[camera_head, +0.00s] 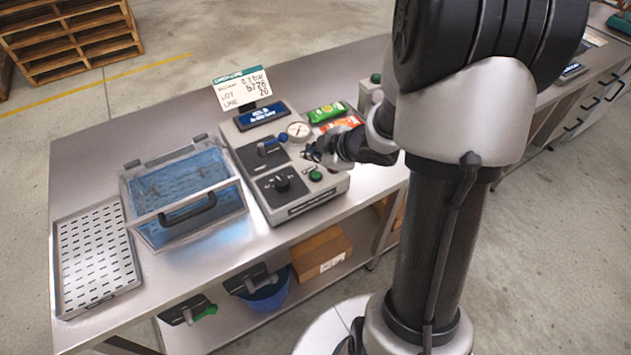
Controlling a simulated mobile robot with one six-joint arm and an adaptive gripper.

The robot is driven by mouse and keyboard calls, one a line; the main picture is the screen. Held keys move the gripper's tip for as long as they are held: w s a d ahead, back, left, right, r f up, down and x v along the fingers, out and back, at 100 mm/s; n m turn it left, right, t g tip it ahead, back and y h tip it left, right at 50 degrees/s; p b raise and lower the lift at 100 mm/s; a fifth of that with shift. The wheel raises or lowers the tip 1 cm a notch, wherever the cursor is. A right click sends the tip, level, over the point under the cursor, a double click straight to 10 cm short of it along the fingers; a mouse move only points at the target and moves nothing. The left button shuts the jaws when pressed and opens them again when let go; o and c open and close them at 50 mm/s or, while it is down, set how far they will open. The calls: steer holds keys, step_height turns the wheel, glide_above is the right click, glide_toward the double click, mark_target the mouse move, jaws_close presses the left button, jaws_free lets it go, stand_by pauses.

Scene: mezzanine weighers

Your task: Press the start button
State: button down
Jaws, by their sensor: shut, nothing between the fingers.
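A control box (310,203) stands on the metal bench. No readable label shows which control is the start button. My gripper (310,152) is shut and empty. In the picture it is just above the green button, over the right part of the box. I cannot tell its height above the panel. My wrist hides part of the box's right side.
A clear lidded tank with blue water (190,215) stands left of the box. A perforated tray (95,255) lies at the bench's left end. A gauge (298,130), a sign card (241,90) and green and orange packets (327,112) are at the back.

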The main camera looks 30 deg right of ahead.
mark_target(314, 177)
steer(key=shift+f+b, duration=1.4)
steer(key=shift+f, duration=0.65)
steer(key=shift+f, duration=0.15)
steer(key=shift+f, duration=0.25)
steer(key=shift+f+b, duration=0.45)
steer(key=shift+b, duration=0.15)
steer(key=shift+r, duration=0.1)
stand_by(0.4)
steer(key=shift+r+p, duration=0.75)
steer(key=shift+p, duration=0.2)
step_height(314, 177, up, 5)
steer(key=p, duration=0.5)
stand_by(0.3)
